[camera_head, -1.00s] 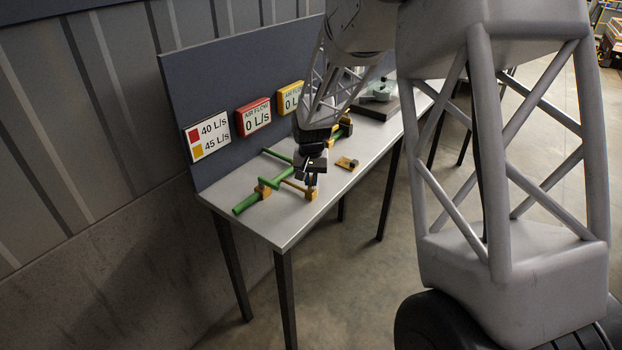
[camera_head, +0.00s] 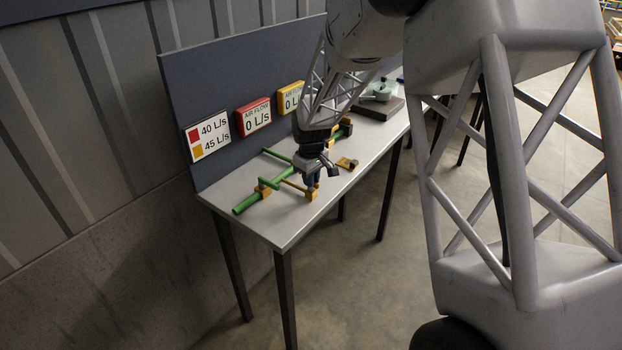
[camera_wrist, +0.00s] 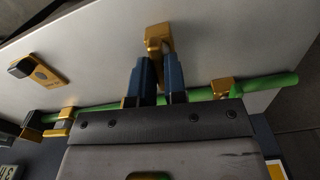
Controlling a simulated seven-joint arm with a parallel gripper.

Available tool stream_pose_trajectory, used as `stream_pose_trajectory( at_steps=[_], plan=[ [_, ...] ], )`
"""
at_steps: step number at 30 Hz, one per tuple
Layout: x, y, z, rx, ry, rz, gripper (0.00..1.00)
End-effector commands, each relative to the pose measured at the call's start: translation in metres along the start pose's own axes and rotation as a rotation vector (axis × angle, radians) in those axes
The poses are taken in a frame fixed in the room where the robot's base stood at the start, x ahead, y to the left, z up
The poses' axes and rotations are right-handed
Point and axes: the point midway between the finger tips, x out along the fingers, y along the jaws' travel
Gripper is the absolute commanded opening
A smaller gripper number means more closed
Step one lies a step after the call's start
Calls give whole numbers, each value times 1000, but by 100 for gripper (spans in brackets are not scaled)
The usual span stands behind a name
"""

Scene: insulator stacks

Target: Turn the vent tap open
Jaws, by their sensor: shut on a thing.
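A brass fitting (camera_head: 311,196) stands at the front end of a thin brass branch (camera_head: 293,186) off the green pipe (camera_head: 247,205). My gripper (camera_head: 313,181) points down at this fitting. In the wrist view my gripper (camera_wrist: 158,62) has its two blue fingers either side of the fitting (camera_wrist: 158,36), shut on it; its top shows just past the fingertips. I cannot tell for sure whether this fitting is the vent tap. The contact is partly hidden by the fingers.
A brass plate with a dark knob (camera_head: 347,163) lies right of my gripper. The red-framed air flow display (camera_head: 254,117) reads 0 L/s. A sign (camera_head: 208,136) lists 40 and 45 L/s. A dark block with a grey-green part (camera_head: 378,106) stands farther back.

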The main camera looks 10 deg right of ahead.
Motion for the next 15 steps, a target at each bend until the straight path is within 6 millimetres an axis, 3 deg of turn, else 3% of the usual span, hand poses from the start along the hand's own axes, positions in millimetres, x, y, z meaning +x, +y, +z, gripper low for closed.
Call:
stream_pose_trajectory(
  at_steps=[15],
  plan=[
    [-2,0,0,-135,2,1,0]
  ],
)
